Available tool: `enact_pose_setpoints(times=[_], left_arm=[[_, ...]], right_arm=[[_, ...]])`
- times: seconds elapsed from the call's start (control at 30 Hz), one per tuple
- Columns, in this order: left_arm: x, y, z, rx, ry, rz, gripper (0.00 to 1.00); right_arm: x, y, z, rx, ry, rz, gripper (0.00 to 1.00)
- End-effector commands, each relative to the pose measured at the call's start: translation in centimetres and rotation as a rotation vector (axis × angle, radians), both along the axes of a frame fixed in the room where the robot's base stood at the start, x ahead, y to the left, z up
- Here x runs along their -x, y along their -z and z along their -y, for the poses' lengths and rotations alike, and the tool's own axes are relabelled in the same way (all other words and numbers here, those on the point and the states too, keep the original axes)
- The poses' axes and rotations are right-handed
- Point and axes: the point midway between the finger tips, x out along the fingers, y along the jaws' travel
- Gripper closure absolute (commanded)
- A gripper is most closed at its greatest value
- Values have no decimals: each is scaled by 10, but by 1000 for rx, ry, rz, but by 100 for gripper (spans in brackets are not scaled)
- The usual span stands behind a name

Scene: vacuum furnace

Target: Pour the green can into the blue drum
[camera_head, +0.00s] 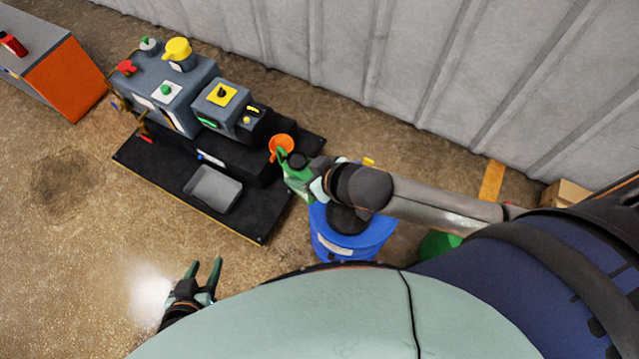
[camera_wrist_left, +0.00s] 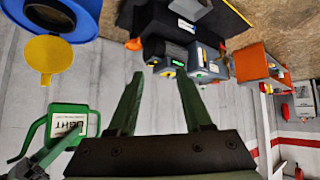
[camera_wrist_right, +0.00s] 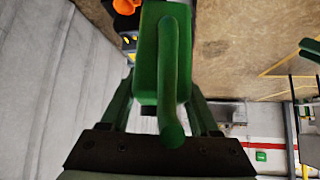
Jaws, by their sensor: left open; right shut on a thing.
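The green can (camera_head: 297,172) is in my right gripper (camera_head: 318,186), held by its handle near the blue drum (camera_head: 345,248). In the right wrist view the can (camera_wrist_right: 160,50) fills the space between my right fingers (camera_wrist_right: 160,105). The left wrist view shows the labelled can (camera_wrist_left: 70,122) and part of the drum (camera_wrist_left: 88,14), with a dark round area in its top. In the head view my right forearm partly covers the drum. Whether anything leaves the can's spout cannot be told. My left gripper (camera_head: 205,272) is open and empty, low and left of the drum.
A grey machine (camera_head: 175,95) on a black base (camera_head: 150,165) stands at the upper left, with a grey tray (camera_head: 213,188) and an orange round piece (camera_head: 282,144) nearby. An orange-sided cabinet (camera_head: 65,80) stands far left. A corrugated wall (camera_head: 340,50) runs behind. Left floor is clear.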

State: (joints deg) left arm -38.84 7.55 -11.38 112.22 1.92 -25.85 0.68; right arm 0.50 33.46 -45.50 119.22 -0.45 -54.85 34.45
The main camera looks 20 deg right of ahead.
Motion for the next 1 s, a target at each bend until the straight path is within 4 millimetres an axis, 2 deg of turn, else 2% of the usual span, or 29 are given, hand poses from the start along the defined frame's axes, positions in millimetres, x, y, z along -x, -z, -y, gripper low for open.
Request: enact_pose_setpoints(times=[0.03, 0.13, 0.2, 0.3, 0.4, 0.6, 1.0], left_arm=[[-2, 23, 3, 5, 5, 4, 50], [-4, 43, 9, 12, 18, 4, 50], [-5, 55, 12, 14, 25, 5, 50], [-8, 70, 14, 14, 33, 5, 50], [-10, 77, 16, 15, 42, 8, 50], [-14, 76, 19, 16, 56, 20, 50], [-17, 74, 18, 15, 51, 41, 50]], right_arm=[[-7, 42, -5, 12, -59, 5, 100], [-17, 97, -9, 14, -163, 5, 100], [-26, 133, -2, 14, -214, 5, 100], [-41, 172, 18, 11, -255, 5, 100], [-56, 197, 40, 9, -271, 5, 100], [-69, 211, 62, 0, -276, 4, 100], [-70, 214, 64, -3, -277, 2, 100]])
